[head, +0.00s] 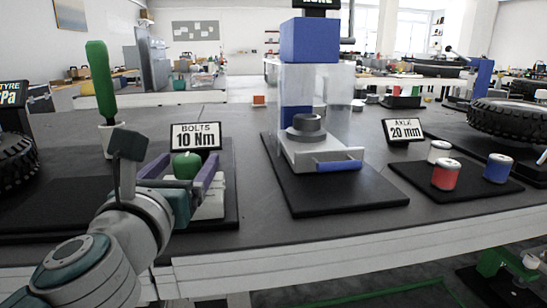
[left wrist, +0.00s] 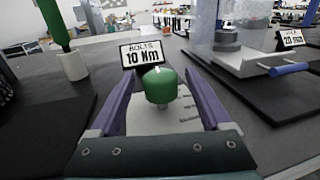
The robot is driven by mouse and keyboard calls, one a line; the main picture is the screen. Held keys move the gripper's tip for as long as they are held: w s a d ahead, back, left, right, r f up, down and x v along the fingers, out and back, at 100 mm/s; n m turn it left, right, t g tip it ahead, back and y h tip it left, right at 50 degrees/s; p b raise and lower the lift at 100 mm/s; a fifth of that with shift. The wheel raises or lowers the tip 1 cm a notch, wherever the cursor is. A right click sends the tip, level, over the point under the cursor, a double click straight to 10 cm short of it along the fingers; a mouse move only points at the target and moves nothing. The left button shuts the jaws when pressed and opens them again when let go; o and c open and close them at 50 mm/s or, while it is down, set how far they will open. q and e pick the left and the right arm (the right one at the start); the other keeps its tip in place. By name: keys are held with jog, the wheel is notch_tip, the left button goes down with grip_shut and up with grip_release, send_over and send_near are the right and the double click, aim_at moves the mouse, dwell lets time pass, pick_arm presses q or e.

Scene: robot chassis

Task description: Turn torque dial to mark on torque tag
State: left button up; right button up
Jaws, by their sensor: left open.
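The torque tag (head: 196,137) stands upright behind the dial and reads "BOLTS 10 Nm"; it also shows in the left wrist view (left wrist: 143,55). The green torque dial (head: 186,165) sits in front of it over a pale base; it shows in the left wrist view (left wrist: 160,86). Small marks lie on the pale plate to its right, too small to read. My left gripper (head: 192,172) is open, its two purple fingers on either side of the dial. In the left wrist view the fingers (left wrist: 160,88) stand apart from it with gaps on both sides. My right gripper is not in view.
A green-handled tool stands in a white cup (head: 112,137) at the left. A clear-walled press with a blue top (head: 309,40) stands right of the dial. An "AXLE 20 mm" tag (head: 405,129) and red, blue and white cans (head: 446,173) are farther right. Tyres lie at both sides.

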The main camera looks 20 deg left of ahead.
pick_arm(q)
jog(key=shift+w+a, duration=0.2)
jog(key=shift+w, duration=0.3)
grip_shut()
dwell(0.3)
